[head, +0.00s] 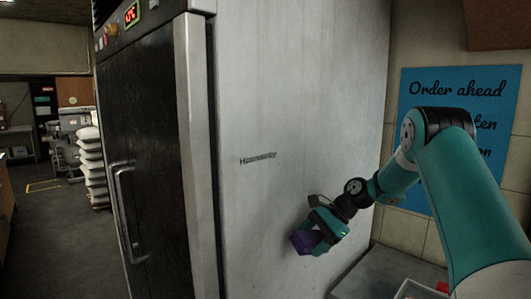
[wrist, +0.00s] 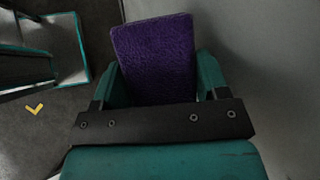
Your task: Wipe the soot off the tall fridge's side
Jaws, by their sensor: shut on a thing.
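The tall fridge's grey metal side (head: 290,90) fills the middle of the head view, with its dark door to the left. The side looks mottled with faint greyish streaks; I cannot pick out a distinct soot patch. A small dark mark like lettering (head: 258,158) is on it. My gripper (head: 318,232) is in front of the lower right part of this side, shut on a purple fuzzy pad (head: 302,242). The pad also shows between the fingers in the wrist view (wrist: 155,60). I cannot tell whether it touches the metal.
A blue poster (head: 430,85) hangs on the tiled wall at right. A low grey surface with a pale tray (head: 418,290) holding red things is at lower right. White sacks (head: 91,165) are stacked at left. Dark floor (head: 60,235) is open left of the fridge.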

